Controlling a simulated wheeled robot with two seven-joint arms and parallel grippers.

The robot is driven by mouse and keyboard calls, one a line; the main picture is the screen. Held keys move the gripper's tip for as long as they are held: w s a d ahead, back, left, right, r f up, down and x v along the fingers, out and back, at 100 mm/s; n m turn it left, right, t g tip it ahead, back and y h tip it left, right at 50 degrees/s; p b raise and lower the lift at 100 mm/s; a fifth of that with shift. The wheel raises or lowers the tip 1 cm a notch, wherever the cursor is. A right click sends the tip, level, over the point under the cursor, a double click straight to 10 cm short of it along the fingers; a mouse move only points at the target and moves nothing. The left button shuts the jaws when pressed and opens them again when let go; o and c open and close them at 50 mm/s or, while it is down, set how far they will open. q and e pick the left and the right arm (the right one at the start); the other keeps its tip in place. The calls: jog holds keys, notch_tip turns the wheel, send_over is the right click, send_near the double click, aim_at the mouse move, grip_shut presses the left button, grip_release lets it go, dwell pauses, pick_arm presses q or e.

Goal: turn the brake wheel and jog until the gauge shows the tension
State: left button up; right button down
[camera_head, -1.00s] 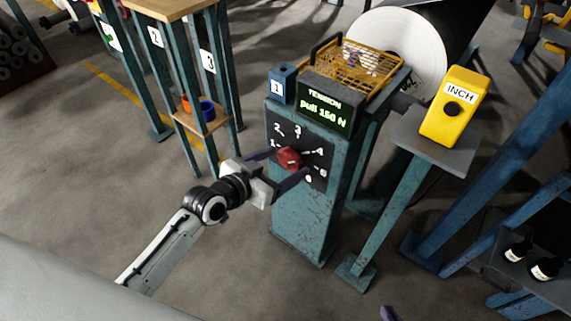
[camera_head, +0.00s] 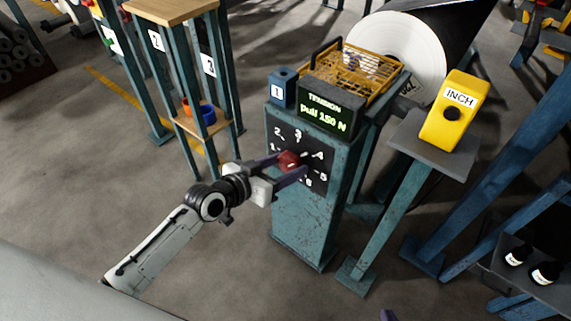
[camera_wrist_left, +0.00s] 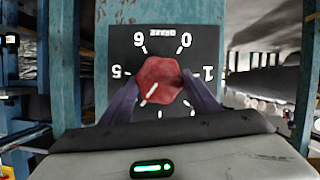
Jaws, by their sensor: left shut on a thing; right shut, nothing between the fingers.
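The red brake wheel (camera_head: 289,160) is a faceted knob on the black numbered dial plate (camera_head: 318,180) of a teal post. My left gripper (camera_head: 288,165) is shut on it, one finger on each side. In the left wrist view the red knob (camera_wrist_left: 160,79) sits between the purple fingers (camera_wrist_left: 161,92), and its white pointer line slants to the lower left, about toward the 4. The display (camera_head: 325,116) reads "TENSION pull 150 N" in green. The yellow INCH box (camera_head: 452,112) has a black button. Only a purple tip of my right gripper (camera_head: 388,315) shows at the bottom edge.
A yellow wire basket (camera_head: 352,68) and a blue block marked 1 (camera_head: 282,88) sit on the post. A white roll (camera_head: 400,55) is behind. A wooden stand (camera_head: 172,12) holds orange and blue rings at left. Open floor lies in front.

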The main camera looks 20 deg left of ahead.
pick_arm(q)
jog(key=shift+w+a+f+n+h+b, duration=0.15)
jog(key=shift+f+n+h+b, duration=0.2)
jog(key=shift+n+b, duration=0.3)
jog(key=shift+r+n+h+b, duration=0.1)
jog(key=shift+n+h+b, duration=0.15)
jog(key=shift+b, duration=0.1)
jog(key=shift+r, duration=0.2)
pick_arm(e)
jog(key=shift+a+f, duration=0.15)
jog(key=shift+f, duration=0.25)
pick_arm(q)
jog(key=o, duration=0.9)
jog(key=shift+o, duration=0.8)
pick_arm(e)
jog(key=shift+f, duration=0.15)
